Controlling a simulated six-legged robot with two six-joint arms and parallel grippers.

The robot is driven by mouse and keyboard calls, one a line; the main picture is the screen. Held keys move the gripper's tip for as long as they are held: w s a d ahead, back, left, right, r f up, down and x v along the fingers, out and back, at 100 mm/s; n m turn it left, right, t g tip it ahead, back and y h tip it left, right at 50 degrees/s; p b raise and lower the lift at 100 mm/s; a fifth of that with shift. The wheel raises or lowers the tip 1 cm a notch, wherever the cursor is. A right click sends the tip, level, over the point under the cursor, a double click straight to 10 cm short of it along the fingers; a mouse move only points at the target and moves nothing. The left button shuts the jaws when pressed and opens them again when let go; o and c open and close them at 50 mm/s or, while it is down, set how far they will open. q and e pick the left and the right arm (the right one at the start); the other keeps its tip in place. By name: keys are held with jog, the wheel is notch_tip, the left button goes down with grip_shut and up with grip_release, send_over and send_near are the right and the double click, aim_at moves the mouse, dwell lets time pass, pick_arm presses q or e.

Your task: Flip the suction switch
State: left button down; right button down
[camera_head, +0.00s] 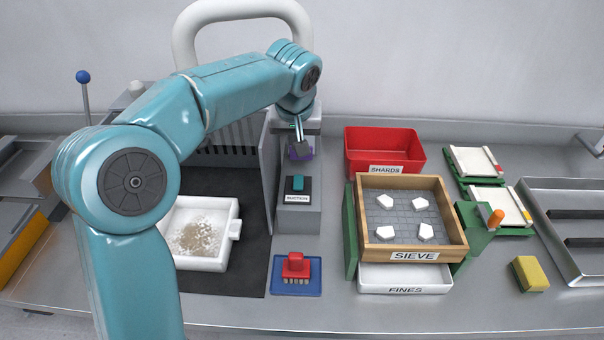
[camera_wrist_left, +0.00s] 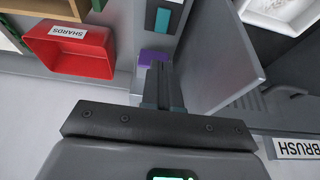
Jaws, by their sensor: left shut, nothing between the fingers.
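The suction switch (camera_head: 298,184) is a teal rocker on a dark plate, above a white label, on the front of a grey post. It also shows in the left wrist view (camera_wrist_left: 162,20), at the top. My left gripper (camera_head: 299,143) is shut and empty, pointing down over the post, behind and above the switch and apart from it. Its fingers (camera_wrist_left: 160,78) show in the left wrist view, their tips by a purple pad (camera_wrist_left: 153,56) on the post. Whether they touch the pad I cannot tell. My right gripper is not in view.
A white tray of debris (camera_head: 186,264) lies left. The red shards bin (camera_head: 428,157) and wooden sieve (camera_head: 365,217) stand right. A red brush (camera_head: 296,264) sits on a blue mat in front.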

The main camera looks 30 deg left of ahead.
pick_arm(q)
jog(key=p, duration=0.2)
send_near(298, 178)
jog(key=x, duration=0.5)
jog(key=shift+w+a+f, duration=0.1)
jog(key=shift+w+f, duration=0.05)
jog(key=shift+w, duration=0.1)
jog(key=shift+f, duration=0.5)
jog(key=shift+w+a+f, duration=0.1)
jog(key=shift+f, duration=0.1)
